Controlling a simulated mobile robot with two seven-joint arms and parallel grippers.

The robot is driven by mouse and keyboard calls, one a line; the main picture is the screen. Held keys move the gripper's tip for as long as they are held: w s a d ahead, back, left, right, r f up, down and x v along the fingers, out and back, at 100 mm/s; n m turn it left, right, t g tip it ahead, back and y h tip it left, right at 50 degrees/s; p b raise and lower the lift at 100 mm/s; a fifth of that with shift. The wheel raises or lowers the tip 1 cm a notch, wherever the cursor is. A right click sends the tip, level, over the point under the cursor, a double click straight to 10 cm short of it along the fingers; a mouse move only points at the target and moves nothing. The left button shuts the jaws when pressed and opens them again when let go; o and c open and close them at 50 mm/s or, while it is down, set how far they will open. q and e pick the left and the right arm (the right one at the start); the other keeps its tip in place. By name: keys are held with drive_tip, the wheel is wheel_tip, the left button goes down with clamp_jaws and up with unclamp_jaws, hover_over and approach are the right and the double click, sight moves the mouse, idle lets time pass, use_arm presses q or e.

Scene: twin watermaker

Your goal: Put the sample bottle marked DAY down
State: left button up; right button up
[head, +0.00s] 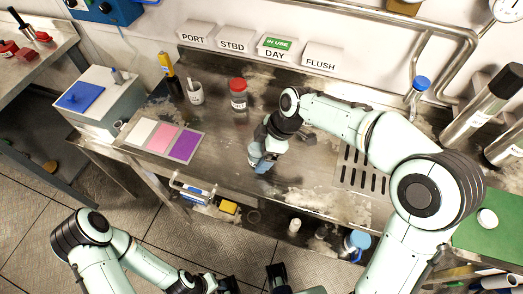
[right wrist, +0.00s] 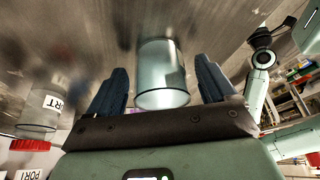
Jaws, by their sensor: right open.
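My right gripper (head: 262,160) is low over the middle of the steel bench in the head view. In the right wrist view its dark fingers (right wrist: 162,85) are open, one on each side of a clear cylindrical vessel (right wrist: 162,75), with gaps visible. No DAY marking shows on this vessel; in the head view the gripper mostly hides it. A red-capped bottle (head: 238,95) stands behind the gripper; a red-capped bottle marked PORT (right wrist: 37,122) shows at left in the wrist view. The DAY sign (head: 275,50) carries a green IN USE tag. My left arm's end is at the bottom edge, partly cut off.
PORT (head: 193,38), STBD (head: 232,44) and FLUSH (head: 321,62) signs line the back. A cup with a brush (head: 195,93) and a colour card (head: 164,139) lie left of the red-capped bottle. A slotted drain (head: 362,172) is to the right. Bare bench lies left of the gripper.

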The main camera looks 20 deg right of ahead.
drive_tip(key=w+p+v, duration=0.1)
drive_tip(key=v, duration=1.1)
drive_tip(key=shift+s, duration=0.45)
